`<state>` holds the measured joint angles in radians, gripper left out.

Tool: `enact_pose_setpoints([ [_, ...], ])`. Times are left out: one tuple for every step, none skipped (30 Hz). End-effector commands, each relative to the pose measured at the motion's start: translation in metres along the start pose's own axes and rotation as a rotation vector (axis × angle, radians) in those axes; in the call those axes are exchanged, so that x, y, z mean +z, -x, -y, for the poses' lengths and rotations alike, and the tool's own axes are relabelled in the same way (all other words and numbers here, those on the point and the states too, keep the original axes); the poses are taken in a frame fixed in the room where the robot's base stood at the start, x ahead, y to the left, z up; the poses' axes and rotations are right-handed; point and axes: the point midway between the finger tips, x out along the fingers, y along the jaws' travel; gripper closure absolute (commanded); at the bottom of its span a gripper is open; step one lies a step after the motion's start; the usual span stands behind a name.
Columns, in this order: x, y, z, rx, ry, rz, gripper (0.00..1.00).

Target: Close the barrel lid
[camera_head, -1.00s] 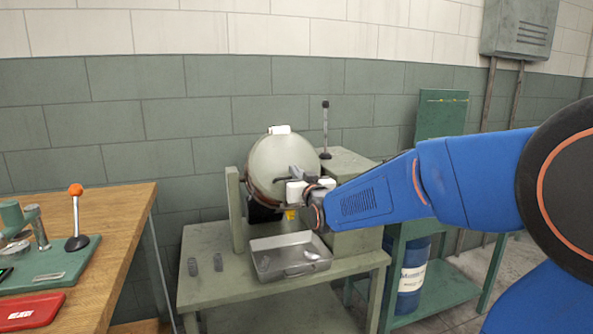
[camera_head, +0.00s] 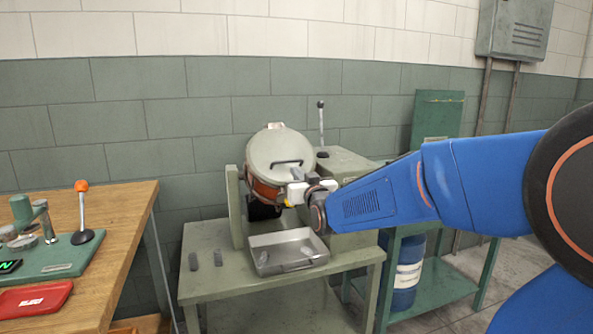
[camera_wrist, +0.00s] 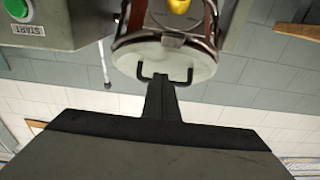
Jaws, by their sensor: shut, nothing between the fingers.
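The barrel (camera_head: 263,191) is a copper-brown drum tilted in a grey-green stand on a bench. Its pale round lid (camera_head: 279,148) lies over the mouth, with a dark bar handle (camera_head: 288,162) near its front edge. Whether it is fully seated I cannot tell. In the wrist view the lid (camera_wrist: 195,66) covers the end of the barrel (camera_wrist: 190,17), and the black handle (camera_wrist: 165,80) shows. My gripper (camera_head: 298,190) is shut and empty, at the lid's front right edge below the handle. In the wrist view its dark finger reaches up to the handle; contact is unclear.
A metal tray (camera_head: 288,263) sits on the bench (camera_head: 225,284) below the barrel. A control box with a green button (camera_wrist: 17,8) and a black-knobbed lever (camera_head: 321,128) are beside the barrel. A wooden table (camera_head: 118,225) stands at left, a blue drum (camera_head: 405,280) at right.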

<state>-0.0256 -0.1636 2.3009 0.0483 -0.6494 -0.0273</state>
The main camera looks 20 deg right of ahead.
Motion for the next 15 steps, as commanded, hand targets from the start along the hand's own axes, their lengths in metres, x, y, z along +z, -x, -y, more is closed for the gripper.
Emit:
enact_pose_setpoints([
  [0.006,0.003,0.000,0.000,0.000,0.000,1.00],
  [0.011,0.005,0.000,0.000,0.000,0.000,1.00],
  [0.016,0.007,0.000,0.000,0.000,0.001,1.00],
  [0.021,0.009,0.000,0.000,0.000,0.000,1.00],
  [0.026,0.011,0.000,0.000,0.000,0.001,1.00],
  [0.032,0.013,0.000,0.000,0.000,0.001,1.00],
  [0.036,0.015,0.000,0.000,0.000,0.000,1.00],
  [0.041,0.016,0.000,0.000,0.000,0.001,1.00],
  [0.046,0.019,0.000,0.000,0.000,0.000,1.00],
  [0.051,0.020,0.000,0.000,0.000,0.000,1.00],
  [0.054,0.022,0.000,0.000,0.000,0.000,1.00],
  [0.059,0.023,0.000,0.000,0.000,0.000,1.00],
  [0.062,0.024,-0.001,0.000,0.001,0.000,1.00],
  [0.064,0.025,-0.001,0.000,0.001,0.000,1.00],
  [0.067,0.026,-0.001,0.000,0.001,-0.002,1.00],
])
